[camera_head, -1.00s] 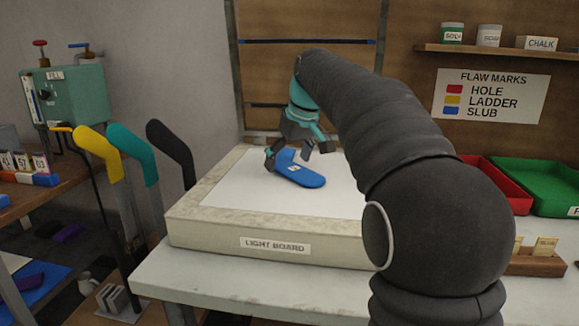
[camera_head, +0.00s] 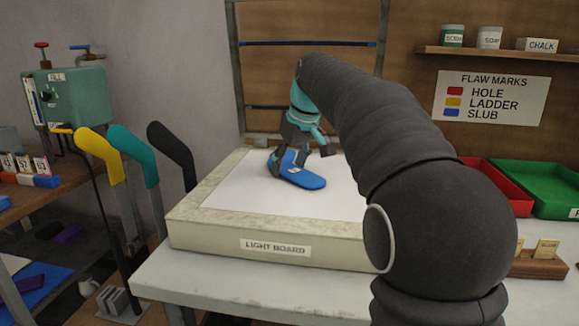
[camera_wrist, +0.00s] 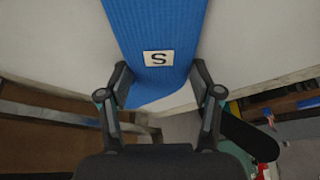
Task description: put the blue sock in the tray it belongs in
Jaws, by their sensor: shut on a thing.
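The blue sock (camera_head: 304,179) lies flat at the far part of the white light board (camera_head: 237,187). It also shows in the wrist view (camera_wrist: 157,30), with a pale label reading "S" near its end. My gripper (camera_head: 301,157) is at the sock's far end in the head view. In the wrist view my gripper (camera_wrist: 161,80) has one finger on each side of the sock, shut on it. I see no clear flaw mark on the sock. A red tray (camera_head: 507,190) and a green tray (camera_head: 545,183) stand at the right, the red one partly hidden by my arm.
A flaw marks sign (camera_head: 492,100) on the back wall pairs red with hole, yellow with ladder, blue with slub. Yellow, teal and black sock forms (camera_head: 100,155) stand left of the board. A wooden card holder (camera_head: 540,265) sits at the right front.

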